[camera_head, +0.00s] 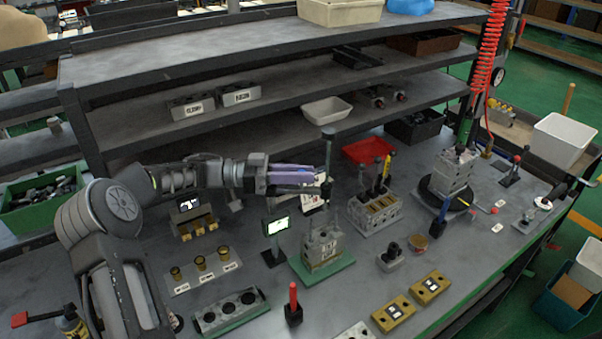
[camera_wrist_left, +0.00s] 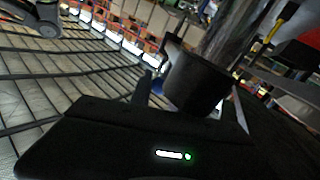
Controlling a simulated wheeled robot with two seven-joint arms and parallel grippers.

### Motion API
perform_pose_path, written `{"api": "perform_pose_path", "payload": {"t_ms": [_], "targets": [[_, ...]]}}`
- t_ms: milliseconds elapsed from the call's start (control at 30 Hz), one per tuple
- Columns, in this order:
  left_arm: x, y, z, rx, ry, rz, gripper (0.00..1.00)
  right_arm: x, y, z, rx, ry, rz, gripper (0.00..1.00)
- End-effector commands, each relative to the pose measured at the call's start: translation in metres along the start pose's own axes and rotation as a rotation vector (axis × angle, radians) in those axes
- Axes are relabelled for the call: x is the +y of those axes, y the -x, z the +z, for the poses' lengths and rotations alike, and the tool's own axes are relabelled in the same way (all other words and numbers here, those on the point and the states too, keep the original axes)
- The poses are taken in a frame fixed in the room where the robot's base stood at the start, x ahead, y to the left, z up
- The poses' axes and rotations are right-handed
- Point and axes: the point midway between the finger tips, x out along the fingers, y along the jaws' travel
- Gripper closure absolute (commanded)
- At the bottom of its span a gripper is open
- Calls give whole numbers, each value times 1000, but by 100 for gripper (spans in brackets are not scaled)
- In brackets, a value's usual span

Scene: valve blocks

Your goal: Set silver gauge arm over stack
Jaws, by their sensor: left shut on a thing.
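A grey valve-block stack (camera_head: 322,246) stands on a green base plate (camera_head: 318,271) near the middle of the bench. A small gauge display (camera_head: 278,226) with a lit screen is on a post just left of the stack. An upright silver-grey rod with a dark cap (camera_head: 328,134) rises above the stack; it appears to belong to the gauge arm. My left gripper (camera_head: 322,181) reaches in from the left at this rod, above the stack. In the left wrist view its fingers are shut on a dark cylindrical part (camera_wrist_left: 197,82), whose join to the rod is unclear. My right gripper is out of view.
A slotted block with upright tools (camera_head: 376,213) stands right of the stack. A second block stack (camera_head: 453,172) is on a dark round turntable. Shelves (camera_head: 250,99) rise behind.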

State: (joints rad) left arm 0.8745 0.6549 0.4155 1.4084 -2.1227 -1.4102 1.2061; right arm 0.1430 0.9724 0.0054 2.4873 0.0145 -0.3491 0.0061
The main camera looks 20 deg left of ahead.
Motion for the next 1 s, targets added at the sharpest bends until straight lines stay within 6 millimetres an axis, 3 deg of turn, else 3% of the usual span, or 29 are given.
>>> {"api": "perform_pose_path", "payload": {"t_ms": [33, 67, 300, 667, 1000], "targets": [[1, -1, -2, 2, -2, 3, 100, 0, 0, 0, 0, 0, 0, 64], [1, -1, -2, 3, -2, 3, 75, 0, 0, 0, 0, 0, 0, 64], [0, -1, -1, 1, -1, 2, 56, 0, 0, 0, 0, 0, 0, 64], [0, 3, 1, 1, 0, 0, 56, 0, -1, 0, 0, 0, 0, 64], [-1, 37, 1, 5, 1, -1, 56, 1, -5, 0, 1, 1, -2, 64]]}}
